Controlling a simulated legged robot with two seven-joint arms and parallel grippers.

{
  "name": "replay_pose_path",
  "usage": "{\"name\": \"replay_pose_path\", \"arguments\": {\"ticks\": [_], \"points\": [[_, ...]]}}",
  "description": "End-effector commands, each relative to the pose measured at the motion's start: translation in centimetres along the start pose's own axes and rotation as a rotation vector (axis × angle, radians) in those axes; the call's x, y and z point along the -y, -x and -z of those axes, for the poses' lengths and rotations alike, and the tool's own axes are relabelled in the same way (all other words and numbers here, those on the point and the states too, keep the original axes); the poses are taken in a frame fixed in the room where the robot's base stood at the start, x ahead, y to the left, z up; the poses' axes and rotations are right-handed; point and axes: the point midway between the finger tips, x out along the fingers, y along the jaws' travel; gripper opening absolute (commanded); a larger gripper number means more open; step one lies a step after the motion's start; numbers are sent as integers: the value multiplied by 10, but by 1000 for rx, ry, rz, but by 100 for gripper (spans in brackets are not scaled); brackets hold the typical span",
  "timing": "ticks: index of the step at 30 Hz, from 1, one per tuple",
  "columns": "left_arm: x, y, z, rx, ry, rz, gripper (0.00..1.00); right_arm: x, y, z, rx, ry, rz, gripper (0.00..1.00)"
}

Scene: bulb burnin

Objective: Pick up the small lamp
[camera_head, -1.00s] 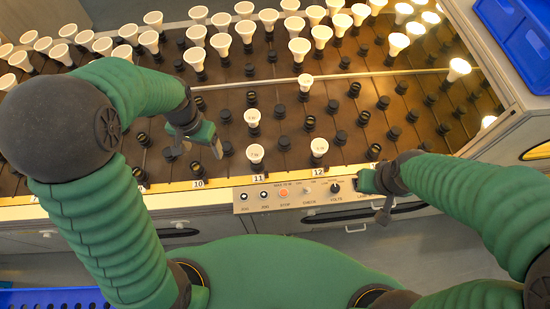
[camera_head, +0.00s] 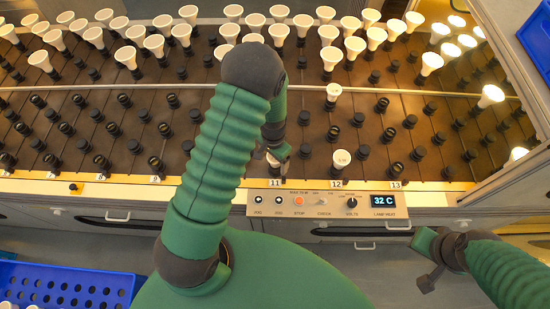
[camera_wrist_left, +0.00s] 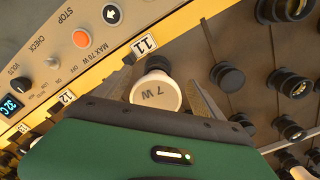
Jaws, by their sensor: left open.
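A small white lamp marked "7 W" (camera_wrist_left: 155,94) stands upright in a dark socket by label 11 in the left wrist view. In the head view the same lamp (camera_head: 273,161) shows only in part beneath my left gripper (camera_head: 279,151). The left gripper is open, with one finger on each side of the lamp in the left wrist view (camera_wrist_left: 160,82). I cannot tell whether the fingers touch it. Another small white lamp (camera_head: 341,158) stands by label 12. My right gripper (camera_head: 432,262) is right of the control panel, away from the lamps; its jaw opening is unclear.
The control panel (camera_head: 326,203) with buttons and a "32 C" display lies along the rack's front edge. Many white lamps (camera_head: 126,56) fill the back rows, some lit at right. Empty sockets (camera_head: 360,119) surround label 12. A blue crate (camera_head: 66,283) is at lower left.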

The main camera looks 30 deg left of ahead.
Motion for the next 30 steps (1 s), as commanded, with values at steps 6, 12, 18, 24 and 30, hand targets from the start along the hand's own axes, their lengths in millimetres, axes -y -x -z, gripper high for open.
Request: {"name": "replay_pose_path", "arguments": {"ticks": [6, 12, 18, 24, 30], "points": [[-2, -4, 1, -1, -1, 2, 79, 0, 0, 0, 0, 0, 0, 0], [-2, -4, 0, -1, -1, 1, 57, 0, 0, 0, 0, 0, 0, 0], [-1, -4, 0, 0, -1, 0, 30, 0, 0, 0, 0, 0, 0, 0], [-1, -4, 0, 0, -1, 1, 12, 0, 0, 0, 0, 0, 0, 0], [0, -3, 0, 0, -1, 1, 12, 0, 0, 0, 0, 0, 0, 0]]}}
